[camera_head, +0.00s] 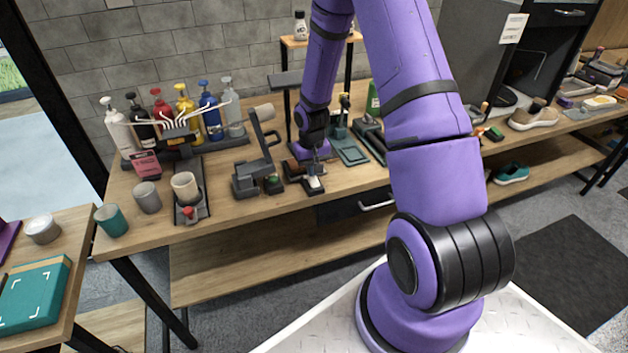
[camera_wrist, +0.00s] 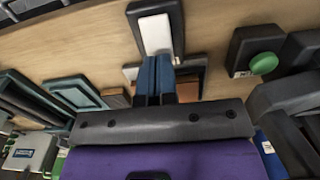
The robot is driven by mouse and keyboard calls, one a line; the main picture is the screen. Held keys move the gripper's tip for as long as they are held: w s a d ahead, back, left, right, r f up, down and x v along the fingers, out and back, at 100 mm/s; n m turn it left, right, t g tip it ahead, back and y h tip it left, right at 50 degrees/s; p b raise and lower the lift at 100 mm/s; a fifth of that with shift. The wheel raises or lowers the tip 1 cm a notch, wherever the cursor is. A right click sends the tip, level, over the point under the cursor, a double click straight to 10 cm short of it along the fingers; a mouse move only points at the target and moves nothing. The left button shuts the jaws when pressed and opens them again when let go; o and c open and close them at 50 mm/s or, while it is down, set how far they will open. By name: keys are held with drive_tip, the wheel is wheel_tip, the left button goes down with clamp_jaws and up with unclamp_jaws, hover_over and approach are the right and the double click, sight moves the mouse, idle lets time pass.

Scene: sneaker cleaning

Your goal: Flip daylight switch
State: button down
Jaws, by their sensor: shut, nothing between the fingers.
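A white rocker switch in a dark housing (camera_wrist: 155,33) lies on the wooden workbench and looks like the daylight switch; no label is readable. It also shows in the head view (camera_head: 314,184), at the bench's front part below my arm. My gripper (camera_wrist: 154,60) is shut and empty, its blue fingers together at the near end of the white rocker in the wrist view. In the head view my gripper (camera_head: 316,168) points down just behind the switch. I cannot tell whether the fingertips touch the rocker. The fingers hide part of the housing's end.
A dark box with a green button (camera_wrist: 263,64) stands beside the switch; it also shows in the head view (camera_head: 273,183). A grey lamp-like device (camera_head: 262,150) stands to its left. A green tray (camera_head: 349,148) lies right of my gripper. Bare wood lies in front of the switch.

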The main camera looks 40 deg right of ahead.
drive_tip(key=shift+f, duration=0.7)
idle(0.4)
drive_tip(key=shift+r, duration=3.5)
